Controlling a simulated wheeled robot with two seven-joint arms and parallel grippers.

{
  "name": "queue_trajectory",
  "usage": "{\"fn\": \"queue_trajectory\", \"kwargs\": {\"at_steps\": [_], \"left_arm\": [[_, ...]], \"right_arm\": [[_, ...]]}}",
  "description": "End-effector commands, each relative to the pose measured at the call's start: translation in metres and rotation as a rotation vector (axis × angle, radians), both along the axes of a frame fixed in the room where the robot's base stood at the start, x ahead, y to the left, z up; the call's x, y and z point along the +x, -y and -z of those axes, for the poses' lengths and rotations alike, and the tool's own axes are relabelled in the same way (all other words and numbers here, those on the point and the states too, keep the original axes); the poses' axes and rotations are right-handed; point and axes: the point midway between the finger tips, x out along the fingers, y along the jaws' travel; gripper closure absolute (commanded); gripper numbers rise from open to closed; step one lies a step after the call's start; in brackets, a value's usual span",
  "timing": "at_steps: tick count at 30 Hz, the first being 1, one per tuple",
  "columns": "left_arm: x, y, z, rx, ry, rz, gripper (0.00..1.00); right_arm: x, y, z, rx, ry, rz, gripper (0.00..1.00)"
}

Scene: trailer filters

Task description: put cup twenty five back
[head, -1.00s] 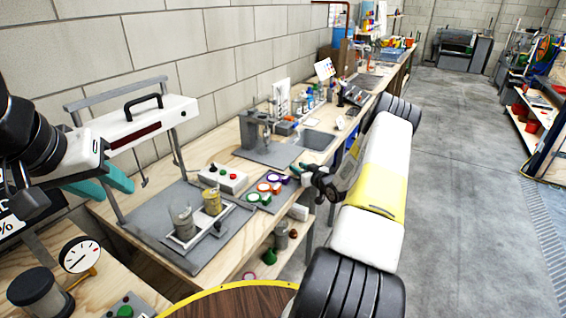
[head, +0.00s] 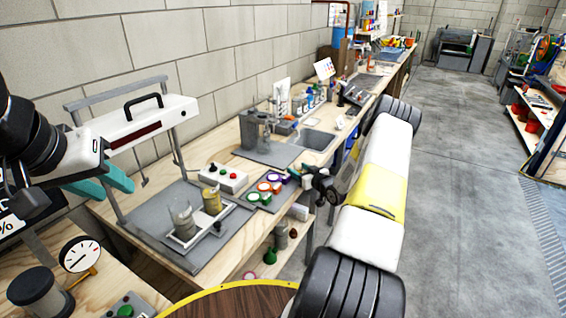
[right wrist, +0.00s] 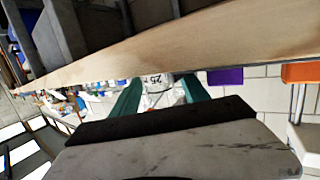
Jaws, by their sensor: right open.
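A pale cup marked 25 (right wrist: 157,92) shows in the right wrist view, between and beyond the two teal fingers of my right gripper (right wrist: 156,98). The fingers stand apart on either side of it; I cannot tell whether they touch it. In the head view my right gripper (head: 296,173) is at the bench's front edge, beside the colored-lidded pots; I cannot make out the marked cup there. My left gripper (head: 112,184) is at the left, its teal fingers apart and empty, in front of the white press frame.
Pots with green, orange and purple lids (head: 270,186) stand on a grey mat on the wooden bench. A white button box (head: 222,179), a tray with a glass beaker and a yellow cup (head: 211,200), and a sink (head: 318,140) are nearby.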

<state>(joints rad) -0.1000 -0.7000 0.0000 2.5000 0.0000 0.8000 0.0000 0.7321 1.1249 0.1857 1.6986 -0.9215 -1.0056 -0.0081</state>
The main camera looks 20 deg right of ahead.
Motion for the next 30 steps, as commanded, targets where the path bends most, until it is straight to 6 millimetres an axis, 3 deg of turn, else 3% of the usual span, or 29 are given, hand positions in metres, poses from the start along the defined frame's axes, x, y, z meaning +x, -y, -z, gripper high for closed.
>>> {"fn": "queue_trajectory", "kwargs": {"at_steps": [12, 18, 23, 26, 30], "left_arm": [[0.000, 0.000, 0.000, 0.000, 0.000, 0.000, 0.64], [0.000, 0.000, 0.000, 0.000, 0.000, 0.000, 0.64], [0.000, 0.000, 0.000, 0.000, 0.000, 0.000, 0.64], [0.000, 0.000, 0.000, 0.000, 0.000, 0.000, 0.64], [0.000, 0.000, 0.000, 0.000, 0.000, 0.000, 0.64]], "right_arm": [[-0.082, 0.019, -0.016, 0.001, -0.003, 0.003, 0.47], [-0.105, 0.024, -0.021, -0.001, -0.002, 0.002, 0.47], [-0.103, 0.023, -0.034, -0.028, -0.023, 0.000, 0.47], [-0.092, 0.020, -0.056, -0.081, -0.073, 0.004, 0.47], [-0.080, 0.011, -0.103, -0.171, -0.177, 0.032, 0.47]]}}
